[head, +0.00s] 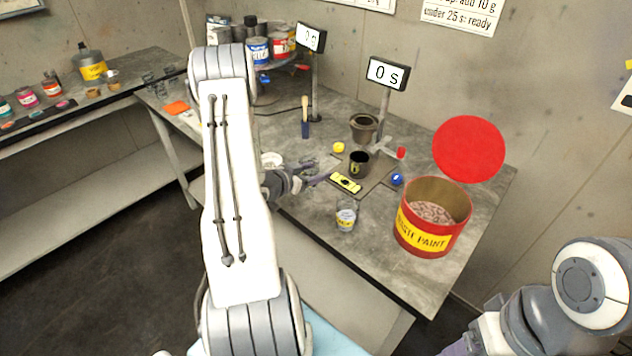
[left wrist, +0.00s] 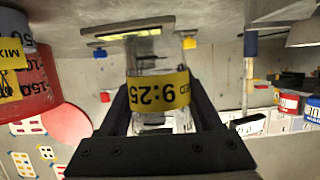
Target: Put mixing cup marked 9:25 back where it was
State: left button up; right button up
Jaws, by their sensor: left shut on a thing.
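The mixing cup marked 9:25 (left wrist: 157,90) is clear, with a yellow label, and fills the middle of the left wrist view. That view is upside down. My left gripper (left wrist: 160,110) is shut on it, one dark finger at each side. In the head view my left gripper (head: 308,181) is over the workbench, left of the dark cup; the held cup is hard to make out there. Another clear cup with a yellow label (head: 346,215) stands near the bench's front edge. It also shows at the left of the wrist view (left wrist: 12,55).
A red waste paint can (head: 424,242) stands at the right of the bench (head: 300,140). A dark cup (head: 359,164) stands near a yellow-labelled item (head: 345,183) and a blue item (head: 397,178). A "0 s" display (head: 388,74) stands behind. Paint tins (head: 258,50) are at the back.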

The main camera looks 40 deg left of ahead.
pick_arm(q)
notch_tip(320, 180, down, 4)
jog(key=shift+f+p, duration=0.1)
jog(key=shift+p, duration=0.2)
jog(key=shift+f, duration=0.1)
jog(key=o, duration=1.4)
